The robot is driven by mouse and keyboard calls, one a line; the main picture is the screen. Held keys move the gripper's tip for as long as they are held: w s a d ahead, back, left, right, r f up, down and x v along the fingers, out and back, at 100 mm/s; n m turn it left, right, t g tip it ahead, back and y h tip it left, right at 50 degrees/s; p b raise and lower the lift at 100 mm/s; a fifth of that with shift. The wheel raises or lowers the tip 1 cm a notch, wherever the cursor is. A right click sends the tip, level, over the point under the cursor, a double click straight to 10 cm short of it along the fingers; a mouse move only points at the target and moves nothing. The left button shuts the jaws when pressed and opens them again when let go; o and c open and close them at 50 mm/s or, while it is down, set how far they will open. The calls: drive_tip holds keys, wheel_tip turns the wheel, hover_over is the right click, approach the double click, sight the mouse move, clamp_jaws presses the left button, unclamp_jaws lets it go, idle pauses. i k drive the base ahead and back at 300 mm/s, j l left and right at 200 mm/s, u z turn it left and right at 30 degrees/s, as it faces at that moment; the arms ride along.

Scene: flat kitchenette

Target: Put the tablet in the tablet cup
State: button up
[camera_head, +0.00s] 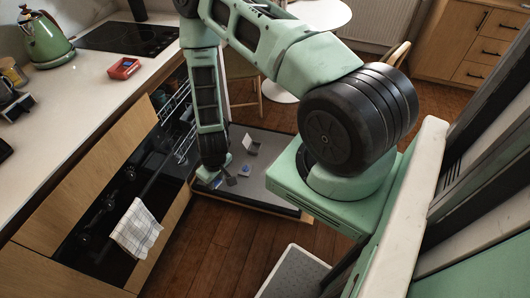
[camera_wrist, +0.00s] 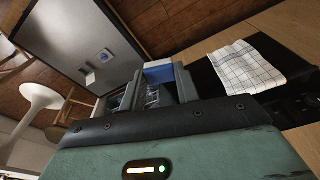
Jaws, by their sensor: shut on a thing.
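My gripper (camera_head: 221,178) hangs low over the open dishwasher door. In the wrist view, my gripper (camera_wrist: 158,88) is shut on the tablet (camera_wrist: 158,72), a small blue and white block between the fingertips. A bit of blue, likely the tablet (camera_head: 215,184), shows at the fingertips in the head view. The tablet cup (camera_head: 251,147) appears as a small grey fitting on the door, right of and beyond the gripper, with a raised flap.
The dishwasher door (camera_head: 275,190) lies open and flat, largely bare. An oven with a checked towel (camera_head: 137,228) stands at its left; the towel also shows in the wrist view (camera_wrist: 246,66). The counter (camera_head: 75,110) runs above. A white round table (camera_head: 315,15) stands behind.

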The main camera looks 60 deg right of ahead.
sight(255, 149)
drive_tip(key=k+l+u, duration=0.1)
drive_tip(key=l, duration=0.3)
drive_tip(key=k+l+u, duration=0.15)
drive_tip(key=l, duration=0.25)
drive_tip(key=k+l+u, duration=0.1)
drive_tip(key=k+l, duration=0.25)
drive_tip(key=k+l+u, duration=0.1)
drive_tip(key=l, duration=0.25)
drive_tip(key=l+u, duration=0.25)
drive_tip(key=l, duration=1.05)
